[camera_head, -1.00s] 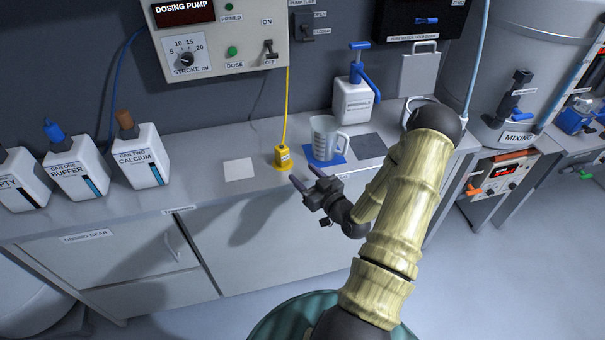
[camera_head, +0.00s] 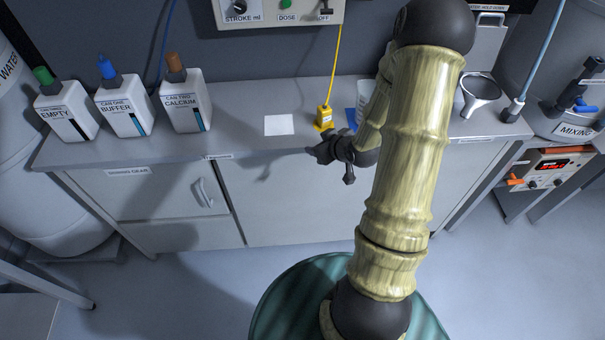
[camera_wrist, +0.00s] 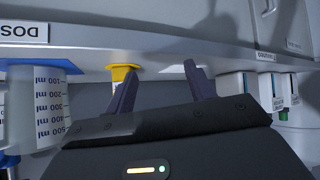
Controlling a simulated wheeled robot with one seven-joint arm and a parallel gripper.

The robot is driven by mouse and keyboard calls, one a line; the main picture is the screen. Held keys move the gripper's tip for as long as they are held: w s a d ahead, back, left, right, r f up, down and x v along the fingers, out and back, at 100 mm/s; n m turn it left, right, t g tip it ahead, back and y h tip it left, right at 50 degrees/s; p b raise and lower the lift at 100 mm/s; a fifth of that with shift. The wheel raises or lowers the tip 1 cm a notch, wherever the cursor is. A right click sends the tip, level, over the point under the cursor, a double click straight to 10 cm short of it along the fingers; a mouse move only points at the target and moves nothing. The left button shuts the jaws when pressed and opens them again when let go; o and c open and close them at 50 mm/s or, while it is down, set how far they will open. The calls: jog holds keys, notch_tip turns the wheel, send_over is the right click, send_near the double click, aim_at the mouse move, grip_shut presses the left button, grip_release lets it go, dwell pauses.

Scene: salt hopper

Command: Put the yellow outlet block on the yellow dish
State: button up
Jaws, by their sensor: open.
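The yellow outlet block (camera_head: 325,113) stands upright on the bench near its front edge, with a yellow cord rising from its top. A thin yellow patch (camera_head: 321,127) shows at its foot; I cannot tell whether this is the yellow dish. No separate yellow dish is clear elsewhere. My gripper (camera_head: 311,152) is just in front of the bench edge, below the block in the picture, and apart from it. In the wrist view my gripper (camera_wrist: 160,82) has its fingers spread with nothing between them, and a yellow piece (camera_wrist: 123,72) shows beyond one finger.
A white square (camera_head: 279,125) lies left of the block. A clear beaker (camera_wrist: 36,108) stands close on the other side, partly hidden by my arm in the head view. Several white cans, including calcium (camera_head: 185,103), stand at left. A funnel (camera_head: 480,90) is at right.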

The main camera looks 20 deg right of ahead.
jog(key=s+a+r+m+g+h, duration=0.1)
jog(key=s+a+r+g, duration=0.2)
jog(key=s+a+r, duration=0.2)
jog(key=s+a+r+m+g, duration=0.2)
jog(key=s+a+r+g, duration=0.2)
jog(key=s, duration=0.7)
jog(key=a+r, duration=0.2)
jog(key=a, duration=0.1)
jog(key=shift+m+h, duration=0.3)
jog(key=shift+h, duration=0.1)
jog(key=shift+r, duration=0.1)
jog(key=c, duration=0.4)
